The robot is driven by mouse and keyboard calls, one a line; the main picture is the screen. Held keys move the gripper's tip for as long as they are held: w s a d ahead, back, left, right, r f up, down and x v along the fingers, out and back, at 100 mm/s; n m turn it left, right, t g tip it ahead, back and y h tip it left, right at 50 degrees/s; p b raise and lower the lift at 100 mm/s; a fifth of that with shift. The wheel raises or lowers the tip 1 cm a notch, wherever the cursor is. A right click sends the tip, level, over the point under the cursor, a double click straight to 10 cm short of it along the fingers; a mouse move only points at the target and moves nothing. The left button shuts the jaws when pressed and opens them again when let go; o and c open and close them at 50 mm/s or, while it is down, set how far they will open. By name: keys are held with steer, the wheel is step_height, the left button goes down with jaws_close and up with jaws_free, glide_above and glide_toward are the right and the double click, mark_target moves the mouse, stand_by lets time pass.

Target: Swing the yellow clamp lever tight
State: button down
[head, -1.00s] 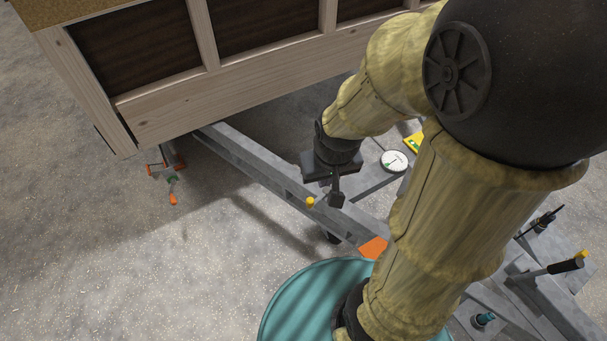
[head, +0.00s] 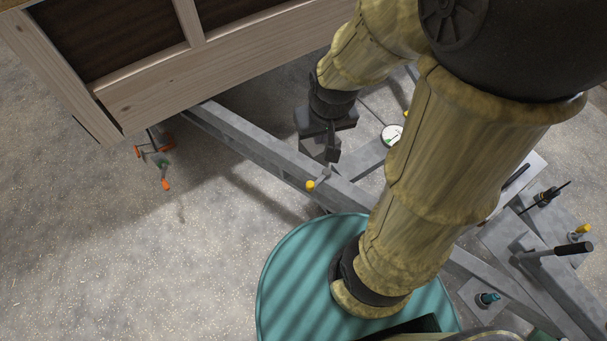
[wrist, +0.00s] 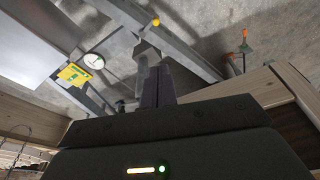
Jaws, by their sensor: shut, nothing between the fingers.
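The yellow-knobbed clamp lever (head: 312,185) sits at the grey trailer rail, its short grey arm running up and right from the knob. Its yellow knob also shows in the wrist view (wrist: 155,21), beyond my fingertips. My gripper (head: 332,155) points down just above and right of the knob in the head view. In the wrist view its fingers (wrist: 157,86) are together and empty. I cannot tell whether the fingers touch the lever's arm. The clamp's body is partly hidden by my gripper.
The rail (head: 262,148) runs diagonally below the wooden hut wall (head: 190,82). A white round dial (head: 392,134) lies right of my gripper. A teal round-topped object (head: 295,275) stands in front. An orange-handled fitting (head: 163,160) stands left. Levers and fittings (head: 555,250) crowd the right.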

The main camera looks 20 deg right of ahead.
steer(key=w+f+n+g+b, duration=0.2)
steer(key=w+f+g+b, duration=0.15)
steer(key=w+f, duration=0.9)
steer(key=w+a+f+n+g+b, duration=0.1)
steer(key=w+f+b, duration=0.1)
steer(key=f, duration=0.8)
steer(key=w+a+f+n+h+b, duration=0.1)
steer(key=w+f+b, duration=0.2)
steer(key=f, duration=0.7)
steer(key=shift+w+n+g, duration=0.3)
steer(key=shift+w+g, duration=0.05)
steer(key=shift+w, duration=0.75)
steer(key=shift+a+f, duration=0.1)
steer(key=shift+f, duration=0.05)
steer(key=p, duration=0.4)
glide_above(318, 180)
steer(key=a, duration=0.5)
steer(key=shift+w+a+f+x, duration=0.35)
steer(key=shift+w+x, duration=0.7)
steer(key=shift+x, duration=3.6)
steer(key=shift+a, duration=0.25)
steer(key=shift+d, duration=0.1)
